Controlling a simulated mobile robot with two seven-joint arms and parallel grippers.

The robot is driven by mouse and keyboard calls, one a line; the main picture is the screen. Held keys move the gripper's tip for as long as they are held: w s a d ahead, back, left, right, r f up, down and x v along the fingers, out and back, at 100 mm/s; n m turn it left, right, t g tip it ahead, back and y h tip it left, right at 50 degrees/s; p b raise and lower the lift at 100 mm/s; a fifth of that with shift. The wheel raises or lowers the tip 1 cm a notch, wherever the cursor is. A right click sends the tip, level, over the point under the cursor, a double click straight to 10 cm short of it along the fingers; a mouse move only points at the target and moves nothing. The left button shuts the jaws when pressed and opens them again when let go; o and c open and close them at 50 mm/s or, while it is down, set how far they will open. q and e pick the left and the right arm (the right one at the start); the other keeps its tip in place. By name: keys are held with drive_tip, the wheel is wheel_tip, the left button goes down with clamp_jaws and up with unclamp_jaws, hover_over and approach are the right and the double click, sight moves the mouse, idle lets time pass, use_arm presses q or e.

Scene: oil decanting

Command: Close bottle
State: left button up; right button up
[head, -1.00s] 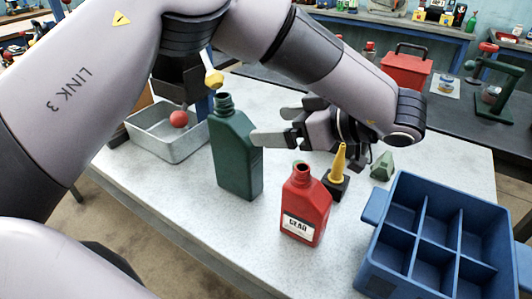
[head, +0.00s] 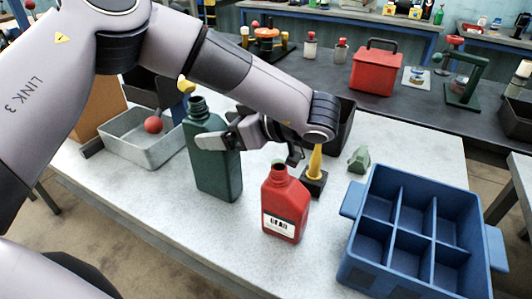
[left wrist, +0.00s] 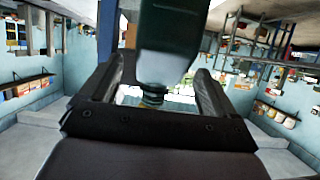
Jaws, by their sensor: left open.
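The green bottle (head: 213,165) stands upright on the light table, its dark threaded neck (head: 197,105) uncapped. The red bottle (head: 286,205) with a white label stands upright to its right, also uncapped. My left gripper (head: 220,131) is open at the upper part of the green bottle, with one finger across its front. In the left wrist view the green bottle (left wrist: 170,45) shows between the two fingers, neck toward the palm. I cannot tell whether the fingers touch it. My right gripper is out of view. I cannot clearly make out a cap.
A metal tray (head: 125,147) with a red ball (head: 152,125) is at left. A blue divided crate (head: 352,265) is at right. The table's front is clear.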

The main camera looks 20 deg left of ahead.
use_arm(q)
drive_tip(key=shift+x, duration=1.95)
clamp_jaws()
drive_tip(key=shift+r, duration=0.15)
